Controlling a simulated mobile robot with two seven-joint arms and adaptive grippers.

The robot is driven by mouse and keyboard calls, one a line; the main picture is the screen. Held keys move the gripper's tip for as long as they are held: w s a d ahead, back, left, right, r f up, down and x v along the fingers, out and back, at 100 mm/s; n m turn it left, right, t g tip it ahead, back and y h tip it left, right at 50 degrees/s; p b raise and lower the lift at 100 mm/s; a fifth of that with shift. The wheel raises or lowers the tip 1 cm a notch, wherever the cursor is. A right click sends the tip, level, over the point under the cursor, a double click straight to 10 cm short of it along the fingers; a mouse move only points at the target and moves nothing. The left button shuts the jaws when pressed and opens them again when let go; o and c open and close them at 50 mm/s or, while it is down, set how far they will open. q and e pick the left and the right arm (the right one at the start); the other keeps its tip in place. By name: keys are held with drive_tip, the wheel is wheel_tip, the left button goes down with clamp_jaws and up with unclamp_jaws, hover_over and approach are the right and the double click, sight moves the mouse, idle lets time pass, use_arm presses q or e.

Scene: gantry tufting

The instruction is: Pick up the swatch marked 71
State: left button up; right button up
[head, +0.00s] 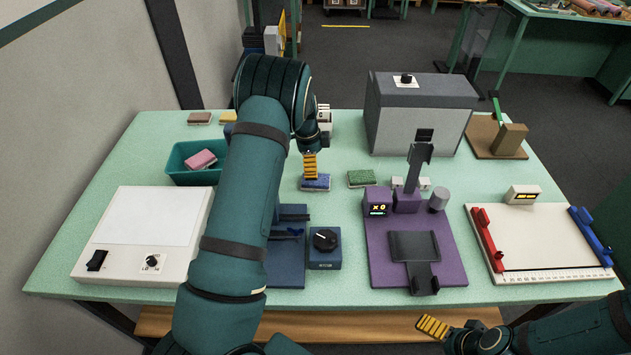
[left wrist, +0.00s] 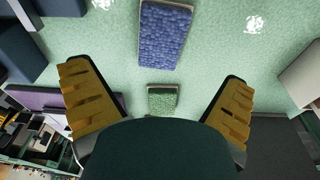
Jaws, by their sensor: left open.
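My left gripper (head: 310,165) is open, just above a blue swatch (head: 316,184) on the table. The left wrist view shows its two yellow fingers spread wide with nothing between them, and the blue swatch (left wrist: 165,35) ahead of them. A green swatch (head: 362,179) lies right of the blue one; it also shows in the left wrist view (left wrist: 162,99). A pink swatch (head: 201,160) is in the teal bin. Brown (head: 200,118) and yellow (head: 228,117) swatches lie at the back left. No number is readable on any swatch. My right gripper (head: 433,326) is low at the front edge.
The teal bin (head: 180,177) and a white light box (head: 140,270) are at the left. A blue dial device (head: 325,262) and a purple stand (head: 450,250) are in front. A grey box (head: 415,130) stands behind. A white board (head: 535,245) is at the right.

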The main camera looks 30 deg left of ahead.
sight(316, 181)
use_arm(q)
drive_tip(key=shift+w+d+f, duration=0.1)
drive_tip(key=shift+d+f, duration=0.05)
drive_tip(key=shift+f, duration=1.65)
drive_tip(key=shift+w+d+f, duration=0.1)
drive_tip(key=shift+f, duration=1.65)
drive_tip(key=c, duration=1.1)
